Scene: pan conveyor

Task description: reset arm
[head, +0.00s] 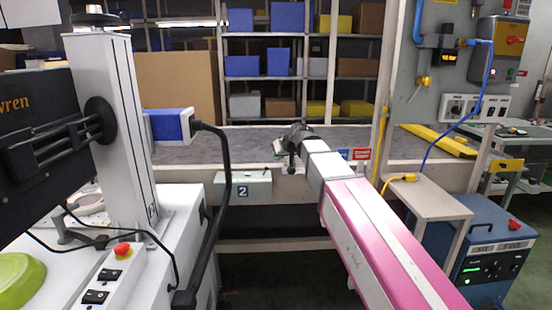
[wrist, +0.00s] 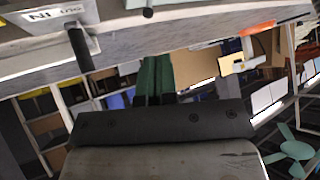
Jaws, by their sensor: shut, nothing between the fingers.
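My arm reaches forward from the lower right in the head view, with pink and white links. My gripper (head: 291,155) is at its far end, small and dark, in front of the grey bench top (head: 350,138). In the wrist view my gripper (wrist: 153,75) shows two dark green fingers side by side beyond a black bar. The fingers are shut with nothing between them. They appear clear of the surfaces around them.
A white machine (head: 105,120) with a blue-ended unit (head: 170,125) and a black curved handle stands at the left. A green pan (head: 20,280) lies at the lower left. A blue welder box (head: 495,245) stands at the right. Shelves with bins (head: 290,65) fill the back.

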